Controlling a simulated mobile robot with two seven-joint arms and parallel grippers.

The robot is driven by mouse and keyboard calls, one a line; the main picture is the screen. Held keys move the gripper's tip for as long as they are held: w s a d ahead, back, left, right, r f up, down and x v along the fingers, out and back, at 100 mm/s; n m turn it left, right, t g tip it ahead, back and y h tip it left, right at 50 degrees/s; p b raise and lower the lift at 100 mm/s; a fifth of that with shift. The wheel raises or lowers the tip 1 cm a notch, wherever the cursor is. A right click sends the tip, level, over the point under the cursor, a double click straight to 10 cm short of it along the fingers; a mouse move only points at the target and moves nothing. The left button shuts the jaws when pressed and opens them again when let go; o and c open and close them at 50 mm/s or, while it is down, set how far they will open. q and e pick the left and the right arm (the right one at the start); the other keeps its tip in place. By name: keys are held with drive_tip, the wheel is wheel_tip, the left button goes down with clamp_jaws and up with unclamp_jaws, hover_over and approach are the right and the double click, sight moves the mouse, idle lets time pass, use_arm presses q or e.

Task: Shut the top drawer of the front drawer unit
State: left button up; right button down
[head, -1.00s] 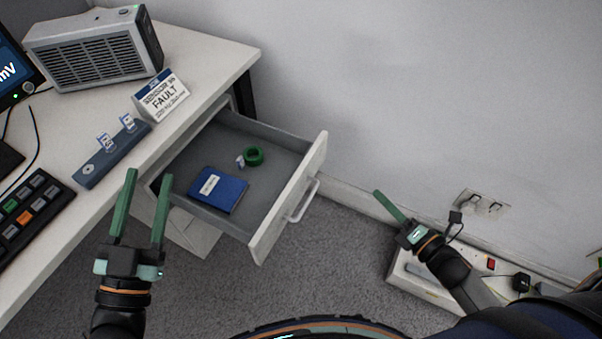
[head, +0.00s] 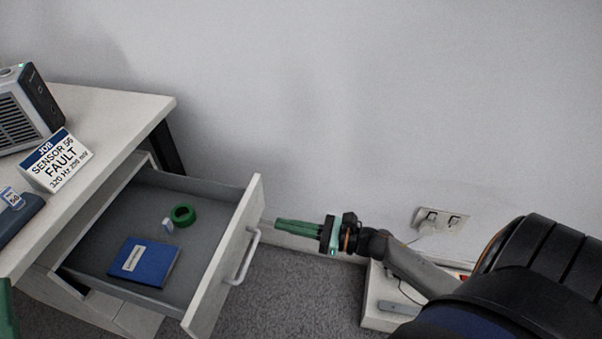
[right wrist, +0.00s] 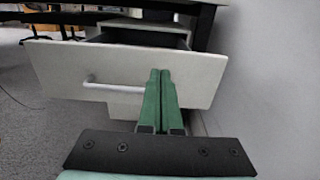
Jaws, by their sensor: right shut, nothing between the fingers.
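The top drawer (head: 225,255) of the drawer unit under the desk stands pulled far out in the head view. Its pale front also faces the right wrist view (right wrist: 60,65). A bar handle (head: 243,258) is on that front. Inside lie a blue booklet (head: 150,265), a green ring (head: 183,215) and a small whitish item (head: 168,225). My right gripper (head: 277,223) is shut and empty, pointing at the front near the handle's far end; I cannot tell whether it touches. Only a green finger of my left gripper (head: 7,312) shows at the left edge.
The desk (head: 120,105) bears a grey vented device (head: 20,110) and a fault sign (head: 57,160). A wall socket (head: 440,219) and a pale floor box (head: 385,310) with a power strip are at the right. Carpet (head: 300,295) in front of the drawer is clear.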

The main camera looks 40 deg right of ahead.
sight(243, 216)
use_arm(q)
drive_tip(key=shift+f, duration=0.35)
use_arm(e)
drive_tip(key=x, duration=0.8)
use_arm(q)
drive_tip(key=shift+b, duration=0.3)
